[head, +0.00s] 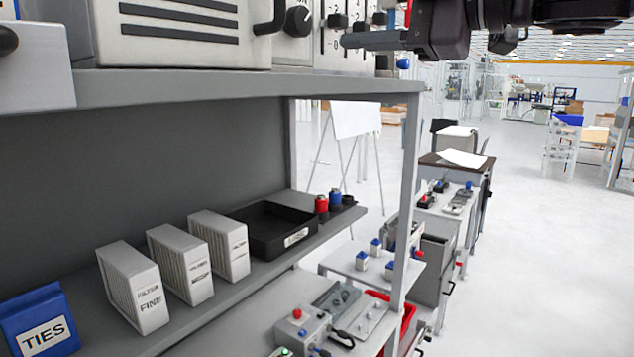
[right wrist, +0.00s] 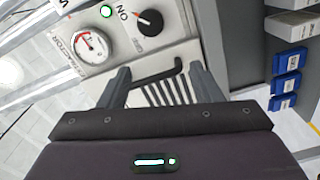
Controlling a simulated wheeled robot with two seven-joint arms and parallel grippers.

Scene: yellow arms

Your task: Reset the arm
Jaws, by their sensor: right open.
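My right gripper (head: 375,40) comes in at the top right of the head view, high up beside the upper shelf. In the right wrist view its two grey fingers (right wrist: 160,70) stand apart with nothing held between them. They point toward a light panel unit (right wrist: 175,50) with a round gauge (right wrist: 90,46), a dark knob (right wrist: 150,22) and a black handle (right wrist: 160,78). The handle shows between and beyond the fingers; I cannot tell how close it is. My left gripper is not in view.
The upper shelf (head: 250,84) carries panel units near my right arm. Below, a shelf holds filter boxes (head: 135,288), a black tray (head: 265,230) and a blue TIES bin (head: 42,325). A post (head: 410,190) stands at the shelf end. Open floor (head: 545,240) lies right.

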